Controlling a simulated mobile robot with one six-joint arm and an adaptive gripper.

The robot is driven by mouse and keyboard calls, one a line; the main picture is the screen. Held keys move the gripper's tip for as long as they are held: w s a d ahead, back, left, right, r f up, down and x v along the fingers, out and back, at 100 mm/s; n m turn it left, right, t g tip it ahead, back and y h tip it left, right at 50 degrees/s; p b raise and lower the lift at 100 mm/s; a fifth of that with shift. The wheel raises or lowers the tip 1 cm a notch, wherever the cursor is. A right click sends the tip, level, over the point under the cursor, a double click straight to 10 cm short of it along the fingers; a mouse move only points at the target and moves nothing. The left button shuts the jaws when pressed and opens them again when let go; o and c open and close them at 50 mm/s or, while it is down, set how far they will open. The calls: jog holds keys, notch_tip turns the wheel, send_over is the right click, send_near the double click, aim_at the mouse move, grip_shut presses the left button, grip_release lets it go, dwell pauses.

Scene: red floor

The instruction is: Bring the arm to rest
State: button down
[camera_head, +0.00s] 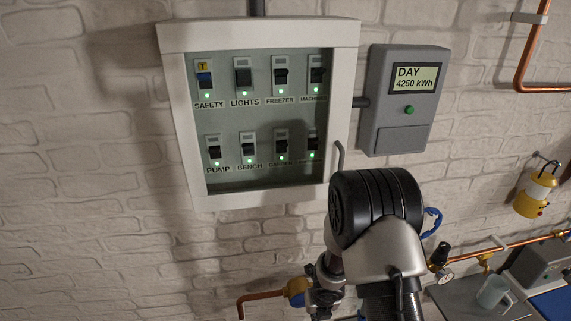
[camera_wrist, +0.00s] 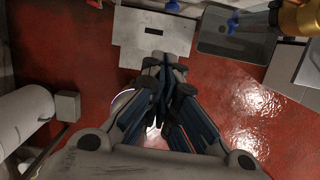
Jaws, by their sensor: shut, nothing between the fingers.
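My gripper (camera_wrist: 160,75) shows in the wrist view with its fingers together, shut and empty, above the red floor (camera_wrist: 95,60). In the head view my arm stands at the lower middle, in front of the wall, and its upper joint lies just below and right of the breaker box. My gripper's fingertips cannot be made out in the head view.
An open breaker box (camera_head: 178,120) with several lit switches hangs on the white brick wall (camera_head: 75,180). A grey meter (camera_head: 403,135) reading DAY 4250 kWh is to its right. Copper pipes (camera_head: 520,241), a yellow lantern (camera_head: 530,205) and a mug (camera_head: 492,292) are at the right.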

jog(key=w+d+r+m+t+h+b, duration=0.2)
jog(key=d+r+m+b, duration=0.3)
jog(key=r+m+b, duration=0.35)
jog(key=s+d+r+m+h+b, duration=0.1)
jog(key=s+d+r+m+b, duration=0.45)
jog(key=m, duration=0.45)
jog(key=s+a+f+m+y+b, duration=0.1)
jog(key=s+a+m+b, duration=0.3)
jog(key=s+m, duration=0.5)
jog(key=s+a+f+m+y+b, duration=0.1)
jog(key=s+a+f+m+b, duration=0.2)
jog(key=s+m+b, duration=0.6)
jog(key=s, duration=0.4)
jog(key=shift+a+f+y, duration=0.2)
jog(key=shift+a+y, duration=0.2)
jog(key=shift+m, duration=0.25)
